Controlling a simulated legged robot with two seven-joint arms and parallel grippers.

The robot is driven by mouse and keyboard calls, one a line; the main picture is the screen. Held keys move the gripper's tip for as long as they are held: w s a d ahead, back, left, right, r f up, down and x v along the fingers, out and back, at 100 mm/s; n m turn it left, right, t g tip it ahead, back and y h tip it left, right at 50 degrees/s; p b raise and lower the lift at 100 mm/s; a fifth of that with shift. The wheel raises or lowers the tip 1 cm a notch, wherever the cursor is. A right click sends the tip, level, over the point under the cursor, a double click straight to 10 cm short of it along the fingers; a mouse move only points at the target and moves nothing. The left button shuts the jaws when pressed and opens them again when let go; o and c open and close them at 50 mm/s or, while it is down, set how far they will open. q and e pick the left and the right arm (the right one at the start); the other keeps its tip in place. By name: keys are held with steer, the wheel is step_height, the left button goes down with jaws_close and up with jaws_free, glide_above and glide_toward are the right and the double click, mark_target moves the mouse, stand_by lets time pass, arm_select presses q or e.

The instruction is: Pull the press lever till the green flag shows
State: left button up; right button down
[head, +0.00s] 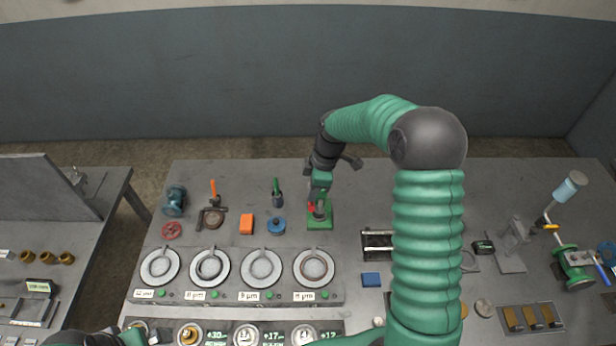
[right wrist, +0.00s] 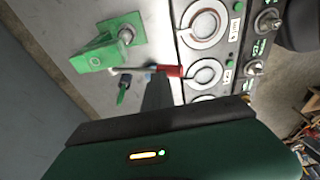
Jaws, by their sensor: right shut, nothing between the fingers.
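The green press (head: 321,223) stands at the back middle of the bench. In the right wrist view its green body (right wrist: 97,56) shows at the upper left. A metal lever with a red grip (right wrist: 170,71) sticks out from its side; the red grip also shows in the head view (head: 311,206). My right gripper (right wrist: 158,88) is shut and empty, its dark fingertips beside or touching the red grip; I cannot tell which. In the head view my right gripper (head: 318,195) is over the press and hides part of it. I cannot make out a green flag.
A blue wheel (head: 276,226), an orange block (head: 247,224) and a green-handled tool (head: 276,187) stand left of the press. A panel of round dials (head: 261,267) lies in front. A black rack (head: 378,243) stands to the right, partly behind my arm.

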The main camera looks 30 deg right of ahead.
steer(key=shift+s+a+f, duration=0.2)
steer(key=shift+s+f, duration=0.1)
steer(key=shift+f, duration=0.25)
